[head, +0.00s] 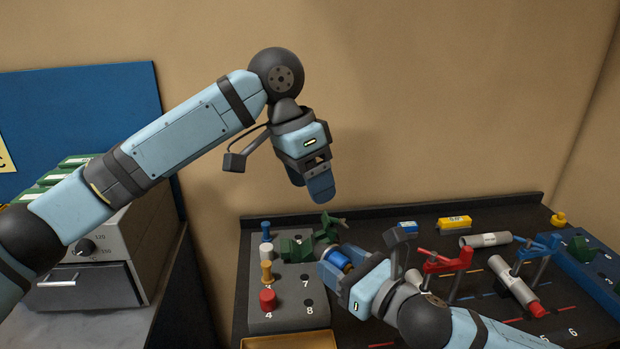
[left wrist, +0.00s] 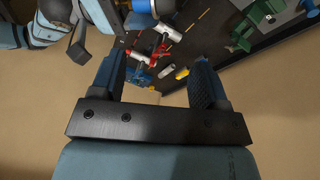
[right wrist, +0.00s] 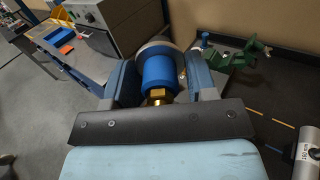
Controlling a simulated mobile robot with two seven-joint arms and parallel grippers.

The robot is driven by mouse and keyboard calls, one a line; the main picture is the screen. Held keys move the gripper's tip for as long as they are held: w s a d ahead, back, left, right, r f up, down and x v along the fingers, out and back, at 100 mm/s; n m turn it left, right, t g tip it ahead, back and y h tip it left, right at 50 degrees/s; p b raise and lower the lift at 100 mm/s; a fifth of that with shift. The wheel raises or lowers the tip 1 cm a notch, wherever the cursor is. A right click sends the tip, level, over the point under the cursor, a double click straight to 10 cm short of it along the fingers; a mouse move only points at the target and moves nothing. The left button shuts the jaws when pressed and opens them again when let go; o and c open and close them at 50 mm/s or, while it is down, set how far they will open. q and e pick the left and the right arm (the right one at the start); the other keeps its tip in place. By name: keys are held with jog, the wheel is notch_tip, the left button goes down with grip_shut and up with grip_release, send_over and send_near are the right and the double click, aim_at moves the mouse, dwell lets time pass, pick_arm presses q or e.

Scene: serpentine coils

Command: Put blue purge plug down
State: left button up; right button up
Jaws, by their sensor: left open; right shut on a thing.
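The blue purge plug appears to be the blue cylinder with a pale metal rim and brass end in the right wrist view (right wrist: 158,72). My right gripper (right wrist: 160,82) is shut around it. In the head view the plug (head: 336,260) is partly hidden by my right gripper (head: 338,268), just right of the numbered grey rack (head: 286,318). I cannot tell whether it touches anything below. My left gripper (head: 308,190) is open and empty, high above the back of the table; its spread fingers also show in the left wrist view (left wrist: 155,78).
The rack holds blue (head: 266,230), white (head: 266,251), yellow (head: 267,271) and red (head: 268,299) pieces; holes 7 and 8 look empty. A green clamp (head: 297,249) stands at its back right. Red (head: 445,262) and blue (head: 536,246) clamps and grey tubes (head: 512,283) occupy the table's right.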

aim_at(333, 246)
pick_arm(q)
jog(key=x, duration=1.2)
jog(key=shift+c, duration=0.5)
jog(key=c, duration=0.9)
pick_arm(e)
jog(key=shift+r, duration=0.15)
pick_arm(q)
jog(key=shift+s+d, duration=0.1)
jog(key=shift+c, duration=0.2)
pick_arm(e)
jog(key=o, duration=1.3)
